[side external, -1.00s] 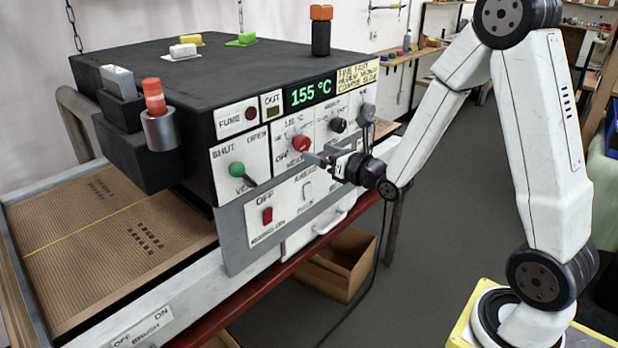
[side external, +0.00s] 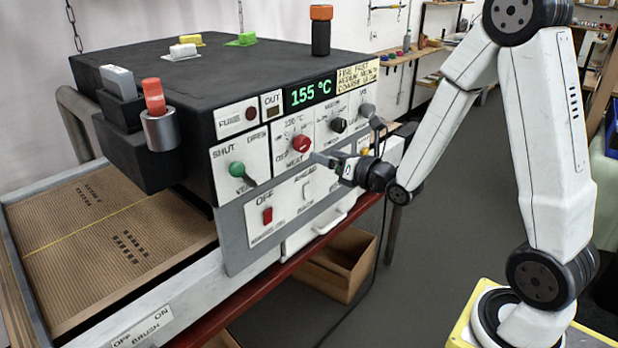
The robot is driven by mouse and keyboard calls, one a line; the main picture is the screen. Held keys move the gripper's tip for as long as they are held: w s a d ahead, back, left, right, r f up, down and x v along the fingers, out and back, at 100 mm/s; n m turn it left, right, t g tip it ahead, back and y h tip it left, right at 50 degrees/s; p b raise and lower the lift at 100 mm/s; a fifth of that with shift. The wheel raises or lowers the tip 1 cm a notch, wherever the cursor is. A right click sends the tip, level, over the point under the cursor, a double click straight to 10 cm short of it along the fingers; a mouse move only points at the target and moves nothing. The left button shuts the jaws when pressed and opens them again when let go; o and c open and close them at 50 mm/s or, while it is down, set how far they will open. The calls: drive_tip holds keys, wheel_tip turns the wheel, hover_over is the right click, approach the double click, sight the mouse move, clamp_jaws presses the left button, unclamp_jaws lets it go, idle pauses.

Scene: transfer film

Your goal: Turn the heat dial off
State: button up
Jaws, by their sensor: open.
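The heat dial is a red knob (side external: 301,144) on the white front panel of a black machine, below a green display (side external: 310,93) reading 155 °C. An "OFF" mark lies at the dial's lower left. My gripper (side external: 318,158) is open, just right of and slightly below the red knob. Its fingertips point at the panel and look clear of the knob, though the exact gap cannot be told from here.
A green-tipped lever (side external: 238,170) is left of the dial, and a black knob (side external: 338,125) is right. A red switch (side external: 267,215) sits below. A conveyor belt (side external: 60,225) with dark marks runs under the machine. A cardboard box (side external: 338,265) stands on the floor.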

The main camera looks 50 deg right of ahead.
sight(306, 146)
drive_tip(key=m, duration=3.4)
drive_tip(key=shift+s+r, duration=0.1)
drive_tip(key=shift+s, duration=0.05)
drive_tip(key=shift+w, duration=3.95)
clamp_jaws()
